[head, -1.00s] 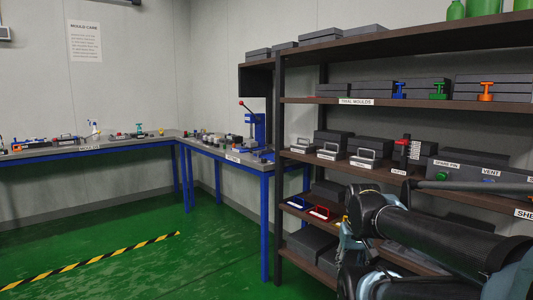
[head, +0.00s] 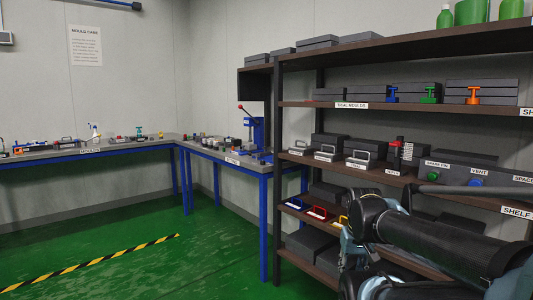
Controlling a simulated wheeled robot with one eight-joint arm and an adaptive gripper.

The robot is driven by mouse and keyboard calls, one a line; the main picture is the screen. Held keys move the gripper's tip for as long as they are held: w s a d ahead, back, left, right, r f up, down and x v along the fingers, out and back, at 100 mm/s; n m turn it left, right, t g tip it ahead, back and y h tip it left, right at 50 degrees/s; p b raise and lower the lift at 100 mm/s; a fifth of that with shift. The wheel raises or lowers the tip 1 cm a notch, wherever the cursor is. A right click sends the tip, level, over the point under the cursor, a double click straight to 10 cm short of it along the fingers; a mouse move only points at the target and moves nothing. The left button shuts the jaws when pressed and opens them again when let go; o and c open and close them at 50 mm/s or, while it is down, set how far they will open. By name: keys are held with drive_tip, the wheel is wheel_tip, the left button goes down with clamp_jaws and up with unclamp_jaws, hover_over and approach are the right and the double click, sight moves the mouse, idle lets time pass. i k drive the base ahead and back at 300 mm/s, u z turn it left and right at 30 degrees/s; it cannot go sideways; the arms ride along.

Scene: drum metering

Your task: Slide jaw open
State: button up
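No part that I can surely name as the sliding jaw shows. A blue bench device (head: 256,132) with a red-knobbed lever stands at the back of the right-hand workbench, too small to make out any jaw. My black and grey-blue arm fills the lower right of the head view, in front of the shelf unit. I cannot make out my gripper's fingers, and nothing held shows.
A dark shelf unit (head: 400,105) at right holds grey moulds, coloured clamps and labelled boxes. A blue-legged workbench (head: 232,160) stands left of it, and another (head: 60,153) runs along the left wall. The green floor (head: 110,240) is open, with a striped line.

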sight(265, 153)
drive_tip(key=k, duration=1.15)
drive_tip(key=u, duration=0.5)
drive_tip(key=i, duration=1.85)
drive_tip(key=z, duration=0.15)
